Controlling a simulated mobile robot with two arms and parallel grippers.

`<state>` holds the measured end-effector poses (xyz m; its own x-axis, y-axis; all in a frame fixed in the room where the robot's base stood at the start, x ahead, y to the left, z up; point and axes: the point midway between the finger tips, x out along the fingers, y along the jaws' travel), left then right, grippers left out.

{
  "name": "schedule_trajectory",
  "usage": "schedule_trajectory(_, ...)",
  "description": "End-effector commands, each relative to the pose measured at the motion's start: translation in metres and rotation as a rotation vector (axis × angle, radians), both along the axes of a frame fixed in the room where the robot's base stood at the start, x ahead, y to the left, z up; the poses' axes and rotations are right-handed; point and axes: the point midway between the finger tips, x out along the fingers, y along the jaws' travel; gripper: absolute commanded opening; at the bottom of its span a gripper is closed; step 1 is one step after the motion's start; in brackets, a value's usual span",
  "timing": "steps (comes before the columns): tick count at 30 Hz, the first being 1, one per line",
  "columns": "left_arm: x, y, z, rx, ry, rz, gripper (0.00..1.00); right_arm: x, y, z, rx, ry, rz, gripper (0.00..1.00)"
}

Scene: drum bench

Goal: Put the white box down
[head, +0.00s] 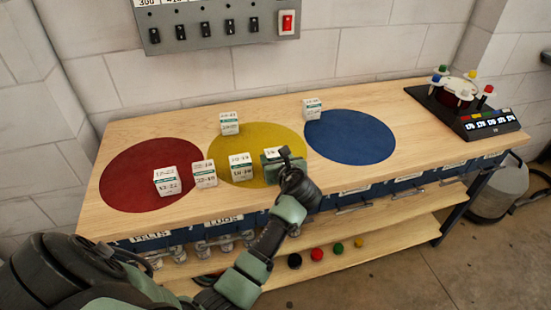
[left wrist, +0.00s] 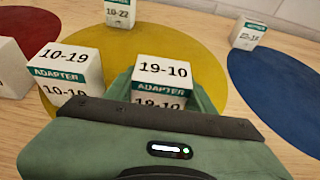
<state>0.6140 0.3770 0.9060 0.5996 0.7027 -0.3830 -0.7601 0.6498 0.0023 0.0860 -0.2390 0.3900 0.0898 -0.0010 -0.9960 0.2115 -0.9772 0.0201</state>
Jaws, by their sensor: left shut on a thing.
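A white box with a green band, marked 19-10 (left wrist: 163,70), is held between the jaws of my left gripper (head: 273,160). In the head view the white box (head: 272,153) shows only in part, at the right side of the yellow circle (head: 262,137); the gripper hides the rest. I cannot tell whether its underside touches the bench. Another white box, marked 10-19 (left wrist: 70,70), stands just left of it on the yellow circle, with a small gap. It also shows in the head view (head: 240,167). My right gripper is not in view.
The wooden bench (head: 400,119) also has a red circle (head: 130,175) and a blue circle (head: 350,137). More white boxes stand at the red circle (head: 167,181), between red and yellow (head: 204,174), behind yellow (head: 229,123) and behind blue (head: 312,108). A rotary device (head: 467,105) stands far right.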

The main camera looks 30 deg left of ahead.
Motion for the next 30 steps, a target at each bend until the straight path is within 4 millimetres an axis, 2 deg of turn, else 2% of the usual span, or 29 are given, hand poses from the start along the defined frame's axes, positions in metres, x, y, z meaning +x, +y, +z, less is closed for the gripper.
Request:
schedule_trajectory(7,0.0,0.0,-0.001,0.001,-0.001,0.0,0.1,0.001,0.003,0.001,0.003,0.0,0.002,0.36)
schedule_trajectory(8,0.0,0.0,-0.002,-0.001,-0.001,0.0,0.57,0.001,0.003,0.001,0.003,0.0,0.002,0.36)
schedule_trajectory(10,0.0,0.0,-0.002,-0.001,-0.001,0.0,0.76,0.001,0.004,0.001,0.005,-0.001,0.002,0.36)
schedule_trajectory(22,-0.001,-0.002,0.002,-0.001,0.0,0.0,0.76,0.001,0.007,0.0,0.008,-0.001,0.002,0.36)
schedule_trajectory(26,-0.012,-0.015,0.008,-0.002,-0.001,-0.001,0.76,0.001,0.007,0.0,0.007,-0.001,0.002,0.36)
schedule_trajectory(30,-0.03,-0.036,0.02,-0.003,-0.002,-0.002,0.76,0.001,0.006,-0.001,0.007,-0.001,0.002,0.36)
